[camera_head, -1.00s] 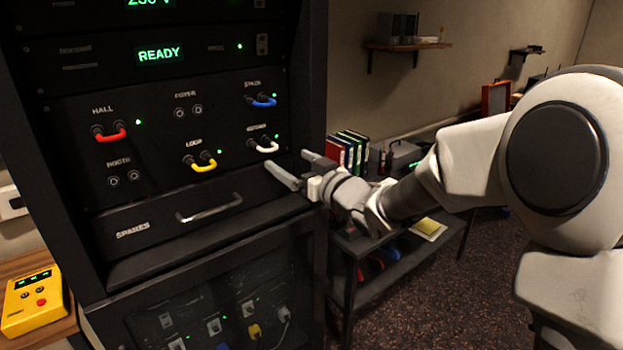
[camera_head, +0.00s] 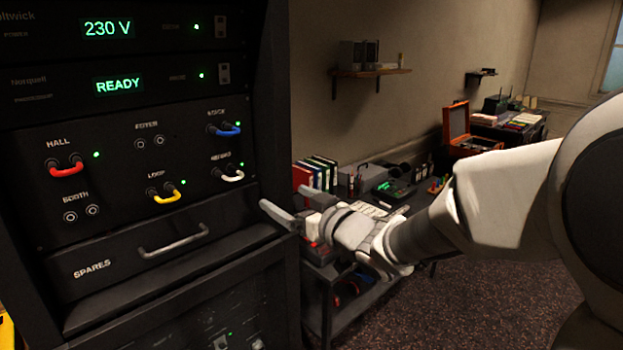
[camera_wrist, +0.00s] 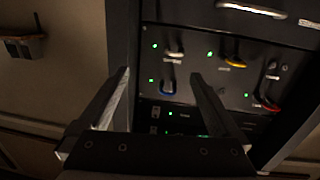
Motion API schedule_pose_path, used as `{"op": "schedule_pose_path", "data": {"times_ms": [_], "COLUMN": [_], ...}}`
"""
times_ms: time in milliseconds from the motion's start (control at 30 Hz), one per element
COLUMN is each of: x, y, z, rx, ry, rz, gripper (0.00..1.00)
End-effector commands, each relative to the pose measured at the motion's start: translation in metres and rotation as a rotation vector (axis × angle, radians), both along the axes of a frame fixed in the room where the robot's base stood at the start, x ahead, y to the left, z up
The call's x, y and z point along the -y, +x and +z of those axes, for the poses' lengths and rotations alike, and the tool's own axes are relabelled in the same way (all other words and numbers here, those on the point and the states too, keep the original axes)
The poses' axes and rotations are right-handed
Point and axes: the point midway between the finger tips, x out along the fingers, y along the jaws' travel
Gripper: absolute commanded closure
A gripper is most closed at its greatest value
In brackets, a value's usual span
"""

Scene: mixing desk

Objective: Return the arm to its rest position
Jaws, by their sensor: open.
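My gripper (camera_head: 284,197) is open and empty at the right edge of the black equipment rack (camera_head: 268,100). My white and grey arm (camera_head: 500,195) reaches in from the right, bent and extended forward. In the wrist view, the two fingers (camera_wrist: 159,74) are spread apart with nothing between them. The rack panel (camera_wrist: 205,80) shows upside down there, beyond the fingers. My gripper appears apart from the patch cables, though its exact distance to the rack is hard to tell.
The panel holds red (camera_head: 67,171), yellow (camera_head: 167,196), blue (camera_head: 228,131) and white (camera_head: 232,177) patch cables. The SPARES drawer (camera_head: 110,268) is shut. A side table with binders (camera_head: 315,174) stands behind my gripper. The floor (camera_head: 480,300) at lower right looks clear.

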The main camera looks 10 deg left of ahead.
Motion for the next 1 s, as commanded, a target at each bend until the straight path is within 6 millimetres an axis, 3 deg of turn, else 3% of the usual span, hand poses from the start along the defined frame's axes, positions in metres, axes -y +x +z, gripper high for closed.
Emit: {"op": "schedule_pose_path", "data": {"times_ms": [133,267,467,600,800,1000], "x": [0.053,0.109,0.183,0.221,0.244,0.243], "y": [0.001,-0.012,-0.062,-0.115,-0.200,-0.258], "z": [0.008,0.009,0.000,-0.013,-0.037,-0.054], "rx": [-0.048,-0.136,-0.331,-0.502,-0.759,-0.932], "ry": [-0.118,-0.215,-0.315,-0.352,-0.370,-0.367], "rz": [-0.200,-0.385,-0.610,-0.715,-0.763,-0.735], "gripper": [0.01,0.01,0.01,0.01,0.01,0.01]}}
